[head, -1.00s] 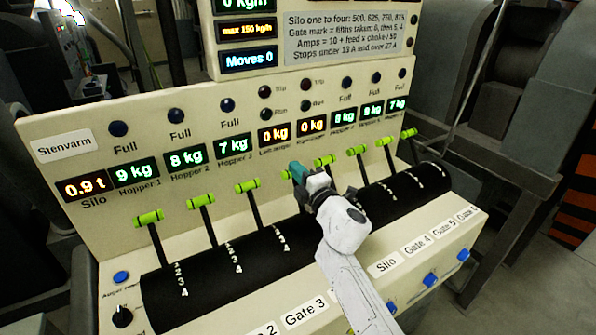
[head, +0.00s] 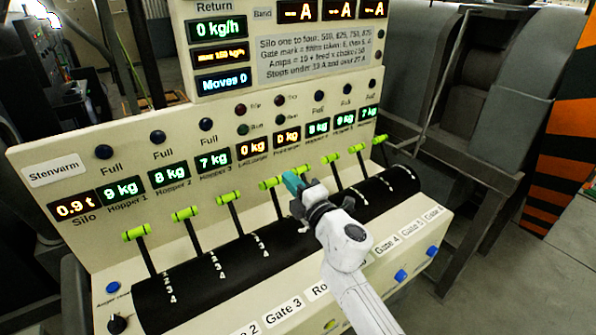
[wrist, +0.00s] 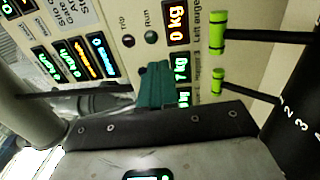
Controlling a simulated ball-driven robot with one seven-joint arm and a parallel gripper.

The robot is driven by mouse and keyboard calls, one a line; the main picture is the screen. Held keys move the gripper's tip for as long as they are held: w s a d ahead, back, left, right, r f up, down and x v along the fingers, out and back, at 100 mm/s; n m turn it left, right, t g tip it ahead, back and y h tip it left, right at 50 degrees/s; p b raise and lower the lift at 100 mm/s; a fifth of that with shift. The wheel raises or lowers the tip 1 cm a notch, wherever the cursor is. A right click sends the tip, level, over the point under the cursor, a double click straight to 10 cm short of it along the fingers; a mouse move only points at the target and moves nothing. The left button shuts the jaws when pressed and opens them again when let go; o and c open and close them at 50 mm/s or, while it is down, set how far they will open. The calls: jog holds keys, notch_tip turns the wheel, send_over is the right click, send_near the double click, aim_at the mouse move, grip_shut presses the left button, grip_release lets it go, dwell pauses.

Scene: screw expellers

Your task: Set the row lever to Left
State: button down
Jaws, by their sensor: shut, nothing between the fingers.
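A row of levers with bright green handles stands along the dark drum (head: 205,270) of the control panel. A label beginning "Ro" (head: 319,290) shows on the front edge, partly hidden by my arm; I cannot tell for sure which lever is the row lever. My gripper (head: 293,184) is shut and empty, its teal fingers just right of one middle green handle (head: 268,184). Another handle (head: 301,170) is partly hidden behind it. In the wrist view the shut teal fingers (wrist: 155,85) are left of two green handles, one upper (wrist: 217,32) and one lower (wrist: 217,82), apart from both.
Hopper displays and round lamps line the panel face behind the levers; the "Moves 0" display (head: 223,82) is above. Blue buttons (head: 401,276) sit on the front edge. Grey machinery (head: 480,90) and an orange-black striped panel (head: 565,165) stand at right.

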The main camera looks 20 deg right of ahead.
jog(key=shift+s+d+r, duration=0.2)
jog(key=shift+s+r, duration=0.25)
jog(key=shift+s, duration=0.2)
jog(key=shift+s+d+r, duration=0.2)
jog(key=shift+s+r, duration=0.2)
jog(key=shift+s, duration=0.2)
